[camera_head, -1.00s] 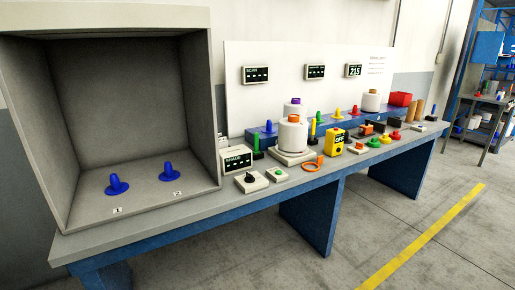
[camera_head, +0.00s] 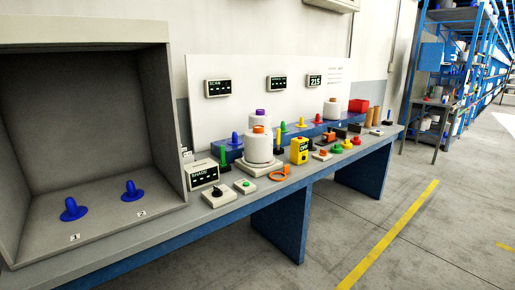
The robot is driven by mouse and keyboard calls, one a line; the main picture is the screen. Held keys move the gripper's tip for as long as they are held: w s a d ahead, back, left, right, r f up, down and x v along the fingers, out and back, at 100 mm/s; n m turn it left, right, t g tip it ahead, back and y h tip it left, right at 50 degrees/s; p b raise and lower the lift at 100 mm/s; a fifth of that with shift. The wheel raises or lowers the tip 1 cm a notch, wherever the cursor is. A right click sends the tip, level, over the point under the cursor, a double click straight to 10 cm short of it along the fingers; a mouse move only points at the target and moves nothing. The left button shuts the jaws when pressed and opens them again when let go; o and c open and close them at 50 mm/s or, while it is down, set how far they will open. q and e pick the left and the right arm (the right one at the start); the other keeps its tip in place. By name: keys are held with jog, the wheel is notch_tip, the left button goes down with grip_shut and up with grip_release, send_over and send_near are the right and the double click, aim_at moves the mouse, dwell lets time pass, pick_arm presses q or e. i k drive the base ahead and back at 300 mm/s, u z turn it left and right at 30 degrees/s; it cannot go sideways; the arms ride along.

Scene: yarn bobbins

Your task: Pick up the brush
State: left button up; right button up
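I cannot make out a brush for sure. A small dark item with an upright part (camera_head: 388,119) stands at the far right end of the workbench (camera_head: 225,216). A dark block (camera_head: 341,132) lies among the small items right of the yellow device (camera_head: 299,150). Either is too small to identify. Neither of my grippers is in view.
A grey open booth (camera_head: 105,125) with two blue pegs (camera_head: 73,209) fills the left. White bobbins (camera_head: 259,146), an orange ring (camera_head: 280,174) and several coloured knobs crowd the bench. Open floor (camera_head: 345,225) with a yellow line (camera_head: 390,233) lies in front.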

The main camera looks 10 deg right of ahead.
aim_at(222, 150)
jog(key=z, duration=1.45)
jog(key=i, duration=0.75)
jog(key=u, duration=2.05)
